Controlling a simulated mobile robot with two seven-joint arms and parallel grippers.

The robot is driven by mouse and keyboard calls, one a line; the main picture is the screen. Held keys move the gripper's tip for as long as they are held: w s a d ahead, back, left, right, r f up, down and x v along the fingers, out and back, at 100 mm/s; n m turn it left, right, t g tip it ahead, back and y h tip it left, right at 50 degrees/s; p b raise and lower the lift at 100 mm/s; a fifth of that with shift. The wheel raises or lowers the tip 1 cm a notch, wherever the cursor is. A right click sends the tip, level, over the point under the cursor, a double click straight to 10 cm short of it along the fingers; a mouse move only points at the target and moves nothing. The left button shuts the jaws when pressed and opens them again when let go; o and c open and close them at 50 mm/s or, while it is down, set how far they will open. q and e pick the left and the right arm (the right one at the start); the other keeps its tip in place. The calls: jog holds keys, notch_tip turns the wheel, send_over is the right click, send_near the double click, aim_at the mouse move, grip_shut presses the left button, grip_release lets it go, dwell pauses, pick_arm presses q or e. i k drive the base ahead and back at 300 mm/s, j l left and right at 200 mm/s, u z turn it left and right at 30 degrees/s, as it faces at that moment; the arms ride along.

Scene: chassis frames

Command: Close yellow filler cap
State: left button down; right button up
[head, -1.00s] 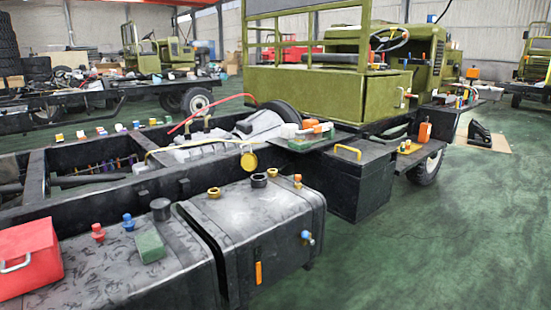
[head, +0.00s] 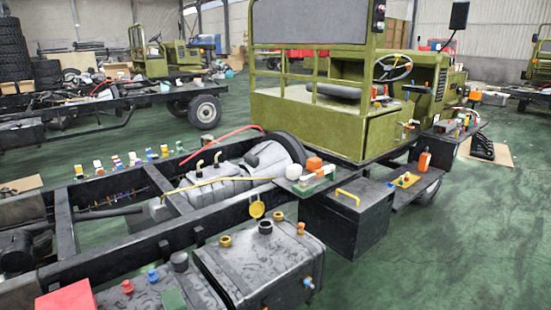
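A round yellow cap (head: 257,209) stands up on edge at the far side of the nearer-right dark metal tank (head: 240,262). It looks like an open, tilted-up lid, not lying flat. A short black neck (head: 265,228) rises from the tank top just in front of it. A brass-coloured fitting (head: 225,241) sits to its left and another small fitting (head: 278,216) sits to its right. Whether the cap is hinged to a neck is too small to tell. Neither of my grippers is in view.
A red box (head: 68,298) and a green block (head: 174,300) lie on the left tank at the bottom edge. A black box with a yellow handle (head: 345,222) stands right of the tanks. The chassis rail (head: 130,250) runs behind. Green floor (head: 440,250) is clear at right.

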aim_at(257, 209)
jog(key=i+l+z, duration=0.1)
jog(key=i, duration=0.35)
jog(key=i+l+z, duration=0.1)
jog(key=i+l, duration=0.15)
jog(key=i, duration=0.2)
